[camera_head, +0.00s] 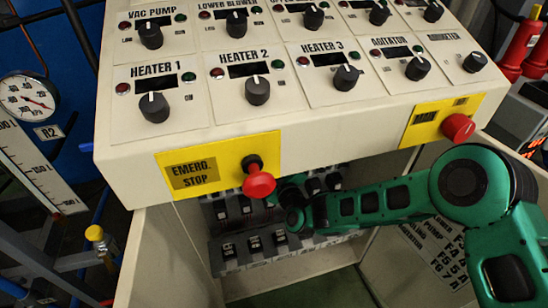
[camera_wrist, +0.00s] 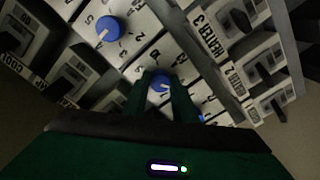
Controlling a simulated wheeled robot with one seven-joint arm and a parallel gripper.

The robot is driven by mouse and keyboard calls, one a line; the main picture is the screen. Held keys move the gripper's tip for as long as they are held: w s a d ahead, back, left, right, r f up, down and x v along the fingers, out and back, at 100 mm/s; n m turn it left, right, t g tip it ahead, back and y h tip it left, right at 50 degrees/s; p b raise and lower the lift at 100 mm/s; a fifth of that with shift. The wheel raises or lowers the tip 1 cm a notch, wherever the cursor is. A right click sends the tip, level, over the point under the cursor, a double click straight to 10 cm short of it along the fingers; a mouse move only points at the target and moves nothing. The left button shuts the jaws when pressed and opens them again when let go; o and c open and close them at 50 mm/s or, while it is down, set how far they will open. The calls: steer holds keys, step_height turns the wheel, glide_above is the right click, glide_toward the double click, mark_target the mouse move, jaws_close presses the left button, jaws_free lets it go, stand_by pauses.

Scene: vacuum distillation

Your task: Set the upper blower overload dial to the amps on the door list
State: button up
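In the wrist view a blue dial (camera_wrist: 159,83) with a white pointer mark sits on a pale scale plate between the two dark fingers of my gripper (camera_wrist: 163,93). The fingertips lie close along its sides; I cannot tell whether they press on it. A second blue dial (camera_wrist: 110,29) with a white pointer is up and to the left, clear of the fingers. I cannot read which dial is the upper blower one. In the head view the printed door list (camera_head: 437,250) is on the inside of the right door, partly covered by my green arm, with only parts readable.
Rows of black breakers (camera_head: 254,245) fill the open cabinet below the console (camera_head: 290,115). A red emergency stop button (camera_head: 258,182) and another red knob (camera_head: 457,127) stick out above the opening. Cabinet doors (camera_head: 172,255) flank it. Breaker blocks (camera_wrist: 250,42) lie close beside the dials.

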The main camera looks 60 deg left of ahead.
steer(key=shift+m, duration=0.4)
steer(key=m, duration=0.8)
steer(key=m+t, duration=0.1)
steer(key=m, duration=1.4)
steer(key=shift+w+d+f+m, duration=0.1)
steer(key=shift+w+f+m, duration=0.05)
steer(key=shift+w+m, duration=0.15)
stand_by(0.3)
steer(key=o, duration=1.1)
steer(key=shift+c, duration=0.2)
steer(key=shift+s, duration=0.25)
